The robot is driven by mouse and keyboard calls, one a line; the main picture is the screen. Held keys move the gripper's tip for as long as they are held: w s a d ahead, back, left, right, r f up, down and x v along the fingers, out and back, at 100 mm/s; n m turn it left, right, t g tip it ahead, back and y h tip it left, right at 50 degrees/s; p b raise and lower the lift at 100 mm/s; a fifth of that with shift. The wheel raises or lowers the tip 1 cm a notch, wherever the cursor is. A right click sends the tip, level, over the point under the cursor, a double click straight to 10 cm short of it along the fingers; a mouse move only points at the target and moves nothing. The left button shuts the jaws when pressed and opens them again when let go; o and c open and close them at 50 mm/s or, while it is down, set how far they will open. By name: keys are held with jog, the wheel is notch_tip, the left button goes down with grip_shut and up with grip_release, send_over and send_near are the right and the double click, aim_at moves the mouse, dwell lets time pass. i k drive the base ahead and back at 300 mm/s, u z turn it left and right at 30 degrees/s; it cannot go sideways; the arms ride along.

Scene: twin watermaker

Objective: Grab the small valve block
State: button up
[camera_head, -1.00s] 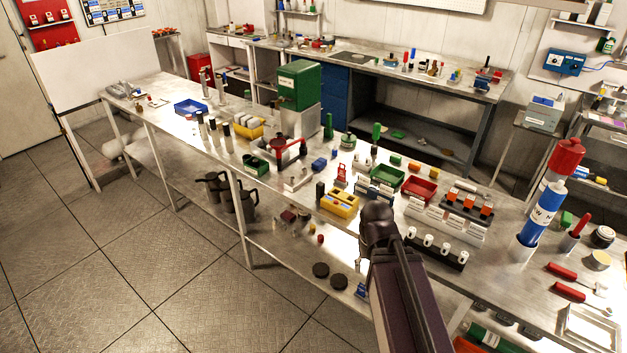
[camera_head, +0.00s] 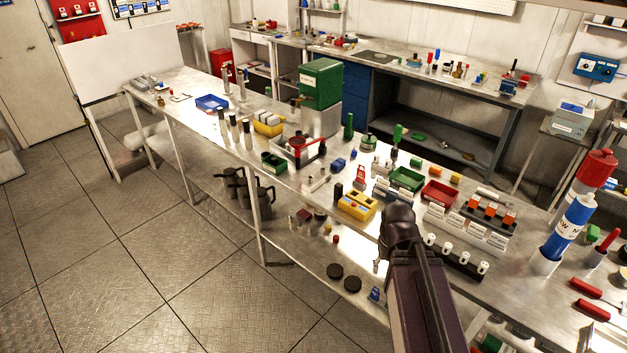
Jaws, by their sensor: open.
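I cannot tell for certain which small part is the valve block. A small silver block (camera_head: 317,181) lies on the long metal bench (camera_head: 215,158), left of a red clamp-like part (camera_head: 360,177). A small blue block (camera_head: 338,164) lies just behind it. Both are too small to make out in detail. My dark arm rises from the lower right in front of the bench, and its rounded joint covers part of the bench's front edge. My gripper's fingers do not show.
A yellow box (camera_head: 356,205), a red bin (camera_head: 439,193) and a green bin (camera_head: 406,179) stand near my arm. A green machine (camera_head: 321,84) stands farther back. Open floor lies at the left.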

aim_at(312, 182)
jog(key=i, duration=0.95)
jog(key=z, duration=0.05)
